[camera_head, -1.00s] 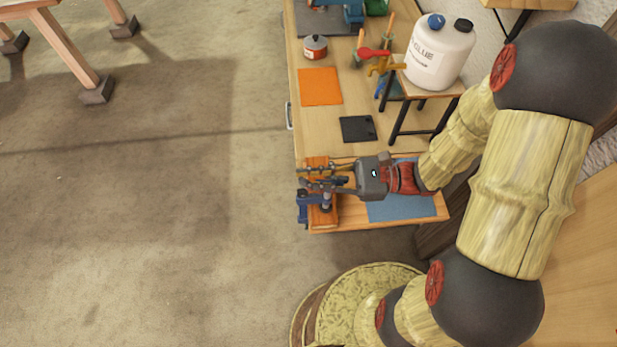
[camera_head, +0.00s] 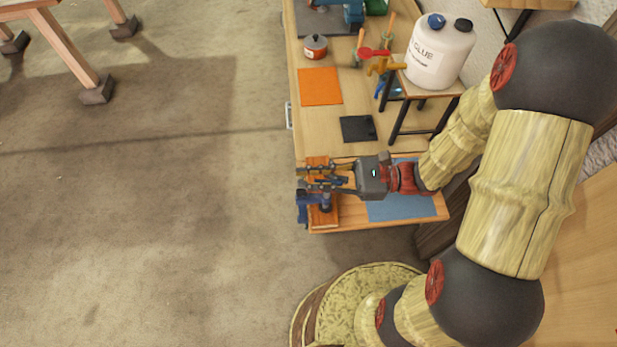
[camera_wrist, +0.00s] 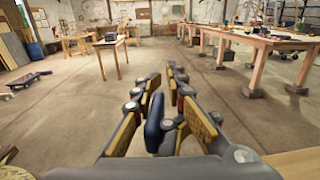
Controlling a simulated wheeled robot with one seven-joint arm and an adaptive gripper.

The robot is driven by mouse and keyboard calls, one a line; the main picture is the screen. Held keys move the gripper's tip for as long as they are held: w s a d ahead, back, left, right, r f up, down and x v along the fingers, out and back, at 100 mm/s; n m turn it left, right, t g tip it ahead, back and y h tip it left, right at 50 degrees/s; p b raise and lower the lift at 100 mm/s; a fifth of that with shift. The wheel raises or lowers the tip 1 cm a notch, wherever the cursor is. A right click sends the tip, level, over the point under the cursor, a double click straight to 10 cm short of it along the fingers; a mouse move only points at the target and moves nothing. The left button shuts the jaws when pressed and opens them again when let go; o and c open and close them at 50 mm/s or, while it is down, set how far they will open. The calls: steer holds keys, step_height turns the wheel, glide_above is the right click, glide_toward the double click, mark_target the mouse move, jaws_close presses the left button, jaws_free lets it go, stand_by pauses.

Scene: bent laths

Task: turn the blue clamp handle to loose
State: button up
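The blue clamp (camera_head: 303,208) sits at the left end of the bench's near edge, against an orange-brown wooden block (camera_head: 322,217). My gripper (camera_head: 312,178) is level over the block and points left, its fingers partly covering the clamp's top. In the wrist view the upright dark blue clamp handle (camera_wrist: 154,124) stands between the two fingers of my gripper (camera_wrist: 160,90). The fingers are apart, and the handle looks nearer the left one. I cannot tell whether either finger touches it.
A blue mat (camera_head: 405,207) lies under my wrist. A black pad (camera_head: 358,129), an orange sheet (camera_head: 320,87) and a small red-and-grey pot (camera_head: 315,47) lie farther back. A white glue jug (camera_head: 438,52) stands on a small stand.

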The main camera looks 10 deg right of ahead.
steer(key=o, duration=0.4)
steer(key=shift+d, duration=0.1)
steer(key=s+d+p, duration=0.1)
steer(key=s+d, duration=0.1)
steer(key=d, duration=0.6)
steer(key=shift+d+p, duration=0.3)
steer(key=shift+p, duration=0.05)
stand_by(0.5)
steer(key=shift+p, duration=0.45)
steer(key=s+d, duration=0.1)
steer(key=d, duration=1.1)
stand_by(0.4)
